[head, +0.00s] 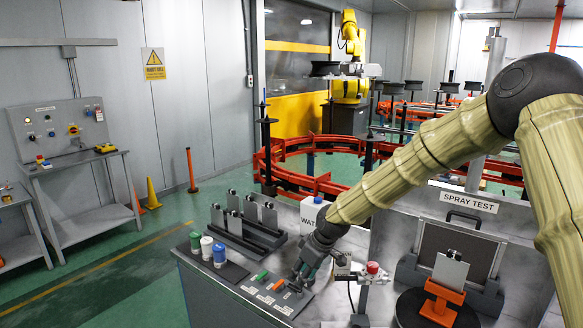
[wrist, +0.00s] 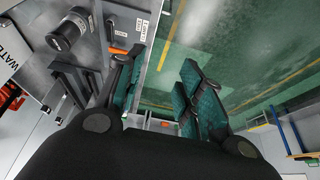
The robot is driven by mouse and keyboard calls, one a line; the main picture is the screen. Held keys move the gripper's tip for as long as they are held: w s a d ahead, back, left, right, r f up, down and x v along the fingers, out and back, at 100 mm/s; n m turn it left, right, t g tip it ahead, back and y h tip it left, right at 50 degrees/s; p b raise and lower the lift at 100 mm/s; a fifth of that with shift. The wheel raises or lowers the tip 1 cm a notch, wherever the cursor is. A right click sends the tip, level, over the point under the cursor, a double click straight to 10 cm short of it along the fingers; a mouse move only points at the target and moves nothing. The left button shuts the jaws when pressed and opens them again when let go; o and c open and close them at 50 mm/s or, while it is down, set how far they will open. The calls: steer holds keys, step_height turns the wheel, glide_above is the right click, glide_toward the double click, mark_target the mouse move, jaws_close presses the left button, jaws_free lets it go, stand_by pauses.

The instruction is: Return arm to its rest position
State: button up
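My arm comes in from the right in the head view and reaches down to the left. My gripper (head: 303,280) is low over the front of the grey workbench (head: 225,292), near a row of small coloured items. In the wrist view my gripper (wrist: 160,85) has its two teal-padded fingers spread wide apart. Nothing shows between them but floor and the bench edge. Whether a fingertip touches the bench cannot be told.
Green (head: 196,241), white (head: 207,249) and blue (head: 219,256) canisters stand at the bench's left. Behind them is a rack (head: 238,238) with upright plates. Open floor lies left.

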steer(key=s+d+f+m+g+b, duration=0.1)
steer(key=s+d+f+m+b, duration=0.1)
steer(key=s+f, duration=0.6)
steer(key=s+d+f+m+b, duration=0.15)
steer(key=s+f, duration=0.35)
steer(key=f, duration=0.7)
steer(key=s+d+f+m+g+b, duration=0.1)
steer(key=s+d+f+m+b, duration=0.1)
steer(key=s+f, duration=0.6)
steer(key=s+d+f+m+h+b, duration=0.1)
steer(key=s+d+f, duration=0.3)
steer(key=s, duration=0.5)
steer(key=s+d+f+m+h+b, duration=0.1)
steer(key=s+d+f+m+b, duration=0.1)
steer(key=s+d+f, duration=0.3)
steer(key=s+d+f+m+h+b, duration=0.1)
steer(key=s+d+f, duration=0.3)
steer(key=s, duration=1)
step_height(320, 180, down, 2)
steer(key=shift+d+f+m+g+h+b, duration=0.25)
steer(key=shift+d+m+g+h+b, duration=0.15)
steer(key=shift+m, duration=0.35)
